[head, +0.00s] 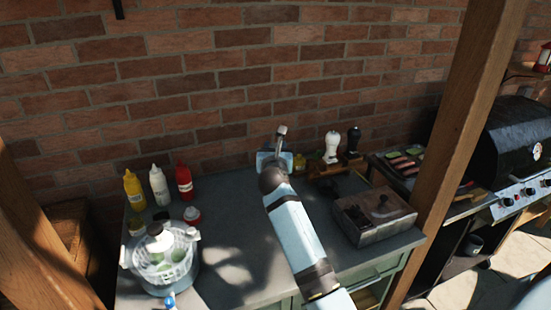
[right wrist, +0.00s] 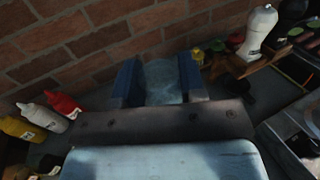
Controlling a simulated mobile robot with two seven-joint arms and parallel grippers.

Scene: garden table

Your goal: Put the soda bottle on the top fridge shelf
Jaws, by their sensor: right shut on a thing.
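My right gripper (head: 270,158) is above the back of the grey counter, near the brick wall. In the right wrist view its two dark blue fingers (right wrist: 160,82) are shut on a pale, see-through, rounded thing (right wrist: 162,72). My gripper hides much of this thing, and I cannot tell for sure that it is the soda bottle. A thin, shiny upright piece (head: 281,137) shows just behind the gripper in the head view; I cannot tell what it belongs to. No fridge shelf can be made out.
Yellow (head: 134,189), white (head: 159,186) and red (head: 184,180) squeeze bottles stand at the back left. A white salad spinner (head: 163,262) stands in front of them.

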